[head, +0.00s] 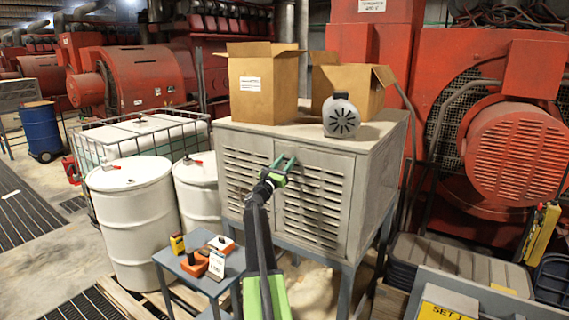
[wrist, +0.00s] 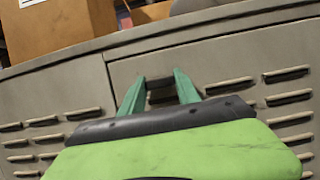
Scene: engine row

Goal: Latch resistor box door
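The resistor box (head: 374,135) is a grey louvred metal cabinet on legs, in the middle of the head view. Its front has a left door (head: 247,150) and a right door (head: 328,178), which look flush or nearly so. A thin seam runs beside the right door (wrist: 230,65) in the wrist view. My gripper (head: 284,162) is at the upper front, near where the doors meet. In the wrist view my gripper (wrist: 160,80) has its two teal fingers apart, with a small dark latch or handle (wrist: 160,88) between them. I cannot tell whether they touch it.
A small blue table (head: 198,262) with tools is at the lower left, beside white drums (head: 133,215). A red machine (head: 500,140) stands at right.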

